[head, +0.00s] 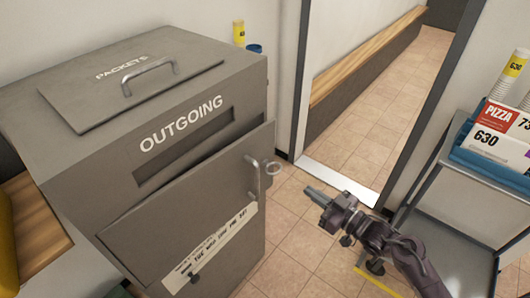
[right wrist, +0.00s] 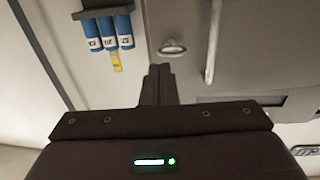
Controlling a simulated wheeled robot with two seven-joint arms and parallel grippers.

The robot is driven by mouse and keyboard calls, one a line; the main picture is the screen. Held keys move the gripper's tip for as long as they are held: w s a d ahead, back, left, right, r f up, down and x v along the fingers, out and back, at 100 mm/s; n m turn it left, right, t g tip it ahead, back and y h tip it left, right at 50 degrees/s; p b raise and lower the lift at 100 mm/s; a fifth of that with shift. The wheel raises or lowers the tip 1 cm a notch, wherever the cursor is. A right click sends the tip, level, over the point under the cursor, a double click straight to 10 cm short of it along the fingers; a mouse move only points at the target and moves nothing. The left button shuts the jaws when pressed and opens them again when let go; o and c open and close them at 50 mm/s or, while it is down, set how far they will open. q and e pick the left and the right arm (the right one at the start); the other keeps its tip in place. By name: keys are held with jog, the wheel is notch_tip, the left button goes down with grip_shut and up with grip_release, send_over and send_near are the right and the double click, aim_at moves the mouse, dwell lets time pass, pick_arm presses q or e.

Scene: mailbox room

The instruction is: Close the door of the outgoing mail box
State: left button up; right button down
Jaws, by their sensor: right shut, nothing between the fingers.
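The grey outgoing mail box (head: 120,160) stands at the left in the head view. Its front door (head: 165,225) is ajar, with its handle-side edge standing slightly out past the box's right edge. A vertical bar handle (head: 254,178) and a small ring (head: 273,168) are near that edge. In the right wrist view, the handle (right wrist: 212,50) and ring (right wrist: 172,47) show ahead of the fingers. My right gripper (head: 309,191) is shut and empty, to the right of the door edge and apart from the handle. My left gripper is not in view.
A cart (head: 483,170) with parcels stands at the right. A doorway with a metal sill (head: 340,180) opens behind my right gripper. Blue-and-white tubes (right wrist: 108,32) show in the right wrist view.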

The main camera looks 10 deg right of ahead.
aim_at(277, 168)
jog(key=x, duration=1.3)
jog(key=shift+w+r, duration=0.1)
jog(key=shift+w, duration=0.1)
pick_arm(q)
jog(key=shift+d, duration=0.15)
